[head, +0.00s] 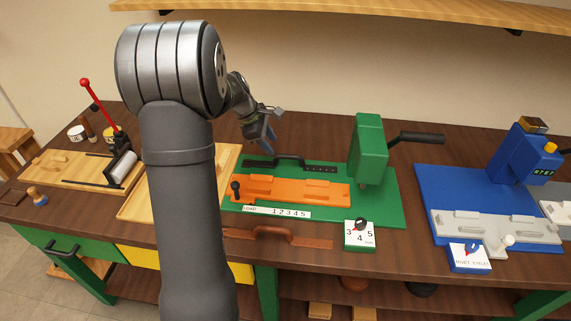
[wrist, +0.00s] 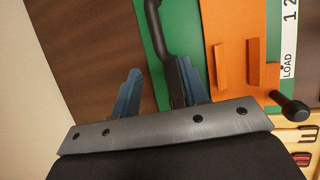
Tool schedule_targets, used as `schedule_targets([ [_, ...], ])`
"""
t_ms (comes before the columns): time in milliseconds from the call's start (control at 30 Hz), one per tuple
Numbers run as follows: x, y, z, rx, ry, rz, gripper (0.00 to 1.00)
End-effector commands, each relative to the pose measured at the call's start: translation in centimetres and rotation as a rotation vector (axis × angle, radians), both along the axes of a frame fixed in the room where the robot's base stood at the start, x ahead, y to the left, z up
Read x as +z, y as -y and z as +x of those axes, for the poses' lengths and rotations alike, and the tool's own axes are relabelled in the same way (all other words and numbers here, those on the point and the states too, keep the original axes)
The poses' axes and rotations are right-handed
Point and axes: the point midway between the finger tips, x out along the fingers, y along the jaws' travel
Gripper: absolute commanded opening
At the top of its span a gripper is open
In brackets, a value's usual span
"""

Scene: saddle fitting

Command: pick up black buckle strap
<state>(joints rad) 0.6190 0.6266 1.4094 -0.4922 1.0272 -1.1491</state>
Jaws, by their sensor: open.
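The black buckle strap (head: 290,162) lies along the back of the green base plate (head: 385,205), with a raised curved loop near its middle. In the wrist view the strap (wrist: 158,32) runs down from the top edge to the right finger, and its near end is hidden behind my gripper. My gripper (head: 264,138) is open, above and behind the strap's left part in the head view. In the wrist view its two blue fingers (wrist: 160,73) are spread, with the strap close beside the right one. I cannot tell whether they touch.
An orange fixture (head: 290,190) with a black knob sits in front of the strap. A green press (head: 368,150) with a dark lever stands to the right. A brown strap (head: 275,237) lies at the bench's front edge. A blue machine (head: 520,160) stands farther right.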

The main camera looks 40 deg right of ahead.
Motion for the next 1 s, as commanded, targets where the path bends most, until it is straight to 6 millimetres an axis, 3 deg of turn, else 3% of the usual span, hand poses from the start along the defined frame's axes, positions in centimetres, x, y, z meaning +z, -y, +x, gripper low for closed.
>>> schedule_targets([
  [133,-1.9,0.9,-0.4,-0.001,-0.002,0.001,0.41],
  [433,-3.5,1.7,-0.8,-0.003,0.000,0.001,0.41],
  [700,-6.8,3.4,-1.8,-0.001,-0.001,0.001,0.41],
  [933,-7.0,3.6,-1.7,0.000,0.002,0.000,0.41],
  [1000,-6.9,3.6,-1.7,0.000,0.002,0.000,0.29],
])
